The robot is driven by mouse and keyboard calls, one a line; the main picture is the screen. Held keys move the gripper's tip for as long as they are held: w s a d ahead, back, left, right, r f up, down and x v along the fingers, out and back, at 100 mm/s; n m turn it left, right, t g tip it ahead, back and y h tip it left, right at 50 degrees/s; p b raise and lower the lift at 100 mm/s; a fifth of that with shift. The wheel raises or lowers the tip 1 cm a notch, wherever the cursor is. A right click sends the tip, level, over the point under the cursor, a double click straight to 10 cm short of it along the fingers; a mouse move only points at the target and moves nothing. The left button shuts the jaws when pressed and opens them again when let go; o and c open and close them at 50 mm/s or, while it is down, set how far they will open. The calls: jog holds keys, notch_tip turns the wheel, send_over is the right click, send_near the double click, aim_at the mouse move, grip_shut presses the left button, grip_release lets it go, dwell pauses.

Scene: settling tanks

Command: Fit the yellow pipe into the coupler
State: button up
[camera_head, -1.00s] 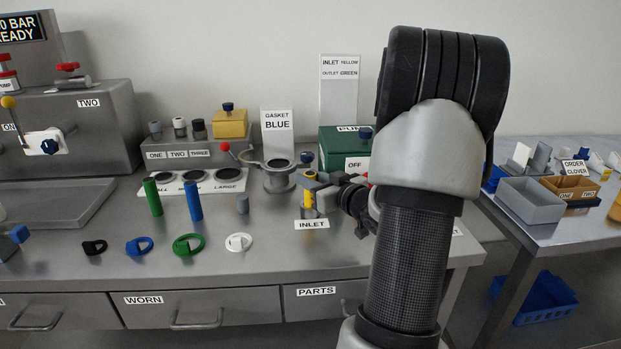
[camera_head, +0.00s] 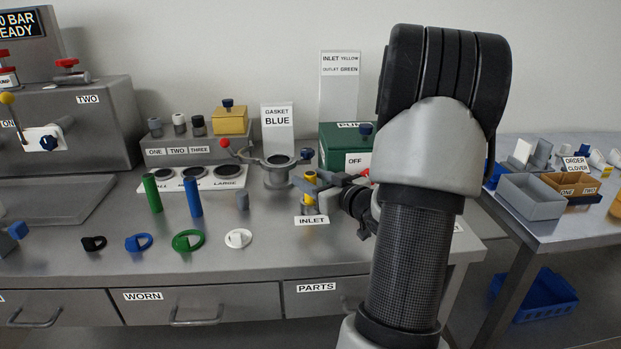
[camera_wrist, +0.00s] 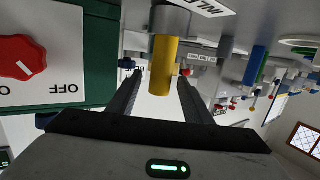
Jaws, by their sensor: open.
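The yellow pipe (camera_head: 310,177) stands upright above the INLET label in the head view, partly hidden by my gripper. In the wrist view the yellow pipe (camera_wrist: 163,66) meets the grey coupler (camera_wrist: 171,19), in line with it. How deep it sits in the coupler I cannot tell. My gripper (camera_head: 312,187) comes from the right at the pipe. In the wrist view my gripper (camera_wrist: 158,80) is open, its two fingers on either side of the pipe, with gaps visible.
A green pump box (camera_head: 342,143) with a red knob (camera_wrist: 22,58) stands close behind the pipe. The grey flanged fitting (camera_head: 278,173) is left of it.

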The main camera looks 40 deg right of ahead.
jog(key=s+r+p, duration=0.2)
jog(key=s+p, duration=0.1)
jog(key=s, duration=1.3)
jog(key=shift+s+a+r, duration=0.25)
jog(key=shift+a+r, duration=0.05)
jog(key=shift+a, duration=0.1)
